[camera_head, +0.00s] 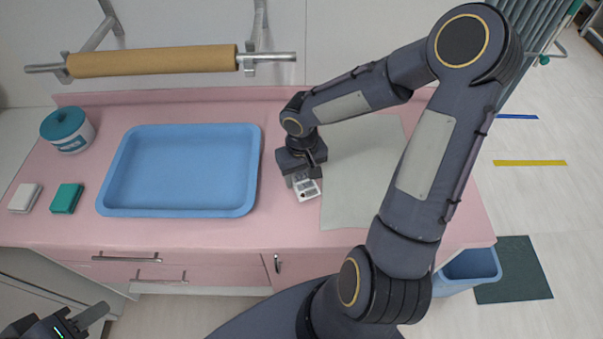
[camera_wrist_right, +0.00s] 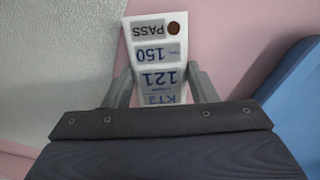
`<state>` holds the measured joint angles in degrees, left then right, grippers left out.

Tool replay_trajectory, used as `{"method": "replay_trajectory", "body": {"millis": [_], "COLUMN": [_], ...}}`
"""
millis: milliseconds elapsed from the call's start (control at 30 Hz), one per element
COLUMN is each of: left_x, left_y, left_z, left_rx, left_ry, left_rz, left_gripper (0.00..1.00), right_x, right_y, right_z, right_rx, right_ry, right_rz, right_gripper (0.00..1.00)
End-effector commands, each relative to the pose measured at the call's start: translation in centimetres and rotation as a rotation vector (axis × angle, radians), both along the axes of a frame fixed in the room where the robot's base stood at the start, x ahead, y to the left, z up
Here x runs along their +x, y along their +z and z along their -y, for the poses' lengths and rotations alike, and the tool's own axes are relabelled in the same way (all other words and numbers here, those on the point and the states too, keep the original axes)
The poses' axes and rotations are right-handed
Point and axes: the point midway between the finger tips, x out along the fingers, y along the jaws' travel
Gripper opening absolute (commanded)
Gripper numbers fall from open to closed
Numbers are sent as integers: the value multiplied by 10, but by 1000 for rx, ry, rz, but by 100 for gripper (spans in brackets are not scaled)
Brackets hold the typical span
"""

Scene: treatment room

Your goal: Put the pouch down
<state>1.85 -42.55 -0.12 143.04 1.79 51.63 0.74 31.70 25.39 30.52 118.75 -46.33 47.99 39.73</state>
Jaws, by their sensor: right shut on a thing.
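The pouch (camera_head: 306,191) is small and white with grey printed panels. My right gripper (camera_head: 301,177) is shut on it, over the pink counter between the blue tray and the pale mat. In the right wrist view the pouch (camera_wrist_right: 158,45) stands out between the two fingers (camera_wrist_right: 162,88), with upside-down print "PASS", "150" and "121" and a brown dot. I cannot tell whether the pouch touches the counter. My left gripper (camera_head: 90,317) is at the bottom left corner, in front of the drawers, partly cut off; its opening is unclear.
The empty blue tray (camera_head: 105,205) lies left of the pouch. The pale grey-green mat (camera_head: 350,205) lies right, partly under my right arm. A teal-lidded jar (camera_head: 68,130), a white pack (camera_head: 25,198) and a green pack (camera_head: 66,198) stand at the left. A paper roll (camera_head: 150,60) hangs behind.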

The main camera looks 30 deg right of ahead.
Motion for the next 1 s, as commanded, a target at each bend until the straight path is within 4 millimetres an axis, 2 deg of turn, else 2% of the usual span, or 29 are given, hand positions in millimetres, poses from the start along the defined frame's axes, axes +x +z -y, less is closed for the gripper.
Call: {"method": "replay_trajectory", "body": {"millis": [200,233,367,633,767,867,1000], "left_x": [0,0,0,0,0,0,0], "left_y": [-6,-4,-4,-3,2,2,4], "left_z": [0,0,0,0,0,0,0], "left_rx": [0,0,0,0,0,0,0], "left_ry": [0,0,0,0,0,0,0], "left_rz": [0,0,0,0,0,0,0], "left_gripper": [36,36,36,36,36,36,36], "right_x": [0,0,0,0,0,1,1], "right_y": [-5,-3,-3,-2,5,20,51], "right_z": [0,0,0,0,0,1,1], "right_rx": [0,0,0,0,-1,-4,-4], "right_ry": [0,0,0,0,0,-2,-3], "right_rz": [0,0,-1,-1,1,4,6], "right_gripper": [30,56,73,74,74,74,74]}}
